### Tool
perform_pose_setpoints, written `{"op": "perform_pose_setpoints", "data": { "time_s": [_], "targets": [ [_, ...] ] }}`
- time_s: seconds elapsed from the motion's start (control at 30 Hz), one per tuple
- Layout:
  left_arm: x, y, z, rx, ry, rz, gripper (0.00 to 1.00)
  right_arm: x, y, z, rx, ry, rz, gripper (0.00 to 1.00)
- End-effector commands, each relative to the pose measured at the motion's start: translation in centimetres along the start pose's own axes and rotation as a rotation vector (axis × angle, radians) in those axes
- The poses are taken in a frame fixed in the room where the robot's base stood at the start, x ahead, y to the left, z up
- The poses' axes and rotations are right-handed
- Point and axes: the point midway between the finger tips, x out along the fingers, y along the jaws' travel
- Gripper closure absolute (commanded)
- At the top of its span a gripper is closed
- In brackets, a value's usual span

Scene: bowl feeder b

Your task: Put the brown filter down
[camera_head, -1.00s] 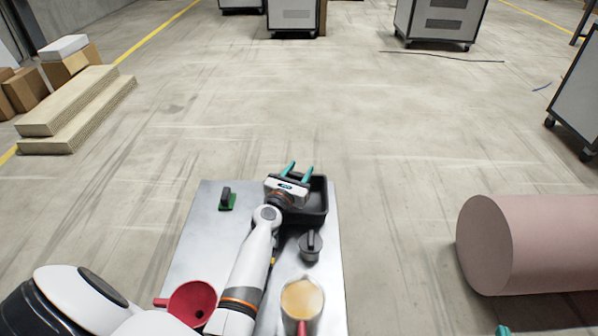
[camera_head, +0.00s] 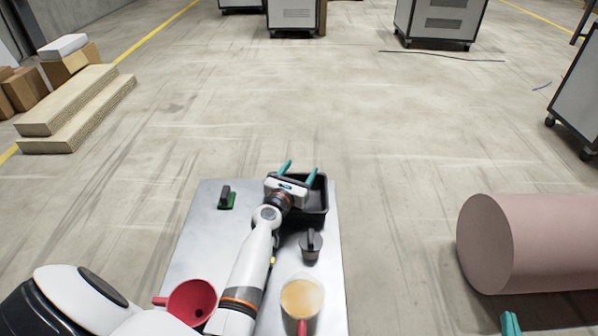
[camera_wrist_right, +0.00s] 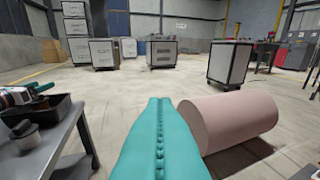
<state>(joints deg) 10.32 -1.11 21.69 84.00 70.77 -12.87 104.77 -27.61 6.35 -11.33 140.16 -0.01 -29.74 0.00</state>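My left gripper (camera_head: 300,168) is open over the black tray (camera_head: 318,213) at the far right part of the metal table. Nothing shows between its fingertips. A container with a tan, round top (camera_head: 302,296) and a red handle stands at the table's front; I cannot tell whether that tan top is the brown filter. No other brown filter is visible, and the gripper hides part of the tray. My right gripper (camera_head: 511,324) is at the lower right edge, away from the table. In the right wrist view its teal fingers (camera_wrist_right: 160,140) are pressed together and empty.
A red funnel (camera_head: 191,301) stands at the table's front left. A grey cup with a black handle (camera_head: 311,248) is in front of the tray, and a green piece with a black handle (camera_head: 227,200) is at the back left. A large pink cylinder (camera_head: 530,243) lies right of the table.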

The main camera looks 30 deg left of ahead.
Motion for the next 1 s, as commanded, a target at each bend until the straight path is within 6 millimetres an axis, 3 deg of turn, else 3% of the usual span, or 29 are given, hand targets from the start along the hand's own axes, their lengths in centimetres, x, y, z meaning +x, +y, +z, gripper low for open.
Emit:
{"op": "perform_pose_setpoints", "data": {
  "time_s": [0.37,0.63,0.8,1.0],
  "targets": [
    [0.0,0.0,-0.2,0.000,0.000,0.000,0.35,0.0,0.0,-0.2,0.000,0.018,0.000,1.00],
    [0.0,0.0,-1.6,0.001,0.000,0.000,0.35,-1.5,-0.7,-4.1,-0.003,0.284,-0.017,1.00],
    [-4.9,0.0,-1.2,0.001,-0.004,-0.001,0.35,-3.2,-1.1,-6.7,-0.002,0.460,-0.028,1.00],
    [-9.2,0.0,-1.2,0.000,-0.002,0.000,0.35,-4.1,-1.3,-7.8,0.000,0.539,-0.033,1.00]
  ]
}}
